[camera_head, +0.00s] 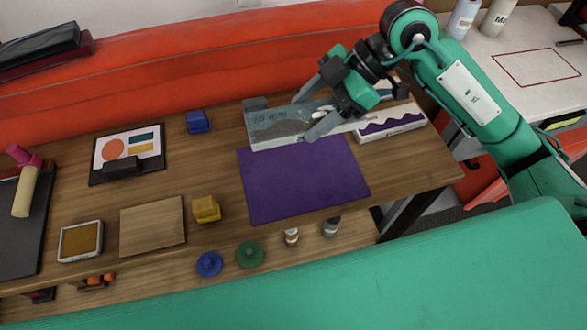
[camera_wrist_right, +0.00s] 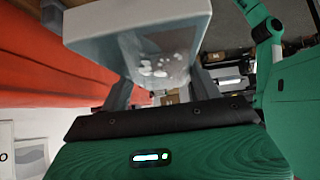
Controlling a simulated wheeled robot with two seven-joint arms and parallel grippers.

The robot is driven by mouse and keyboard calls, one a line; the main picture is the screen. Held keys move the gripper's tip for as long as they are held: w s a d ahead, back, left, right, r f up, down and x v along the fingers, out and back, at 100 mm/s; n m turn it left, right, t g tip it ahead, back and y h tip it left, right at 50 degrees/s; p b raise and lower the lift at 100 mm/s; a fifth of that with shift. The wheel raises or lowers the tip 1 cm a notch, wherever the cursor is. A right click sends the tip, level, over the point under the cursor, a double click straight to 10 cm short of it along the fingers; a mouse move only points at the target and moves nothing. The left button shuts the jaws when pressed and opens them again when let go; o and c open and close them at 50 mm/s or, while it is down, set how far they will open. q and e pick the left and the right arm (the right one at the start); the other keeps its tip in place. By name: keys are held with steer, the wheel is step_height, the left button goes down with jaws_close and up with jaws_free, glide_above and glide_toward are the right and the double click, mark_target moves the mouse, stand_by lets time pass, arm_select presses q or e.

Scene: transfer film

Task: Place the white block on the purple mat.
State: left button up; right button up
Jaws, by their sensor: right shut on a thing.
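The white block (camera_wrist_right: 139,27) is a long pale box with a grey-blue face bearing dark patches and white specks. My right gripper (camera_head: 309,113) is shut across its middle. In the head view, the white block (camera_head: 268,128) shows at the far edge of the purple mat (camera_head: 300,183), its near edge overlapping the mat's edge in the picture. I cannot tell how high it is above the table. The mat lies flat, with nothing on its near part. My left gripper is not in view.
A white and purple box (camera_head: 391,122) lies right of the block. A blue block (camera_head: 198,122), yellow block (camera_head: 206,209), wooden board (camera_head: 152,227) and clipboard (camera_head: 127,153) lie left of the mat. A red sofa (camera_head: 190,72) runs behind the table.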

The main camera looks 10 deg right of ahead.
step_height(320, 180, down, 13)
steer(key=shift+d+f, duration=0.1)
steer(key=shift+f, duration=0.6)
step_height(320, 180, down, 3)
steer(key=shift+f, duration=0.6)
steer(key=o, duration=1)
steer(key=shift+o, duration=0.2)
steer(key=shift+d+r, duration=0.1)
steer(key=shift+r, duration=0.1)
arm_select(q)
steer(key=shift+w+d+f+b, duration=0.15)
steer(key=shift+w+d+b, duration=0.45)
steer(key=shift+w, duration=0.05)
arm_select(e)
steer(key=v, duration=1.1)
steer(key=shift+d+r, duration=0.2)
steer(key=shift+r, duration=0.1)
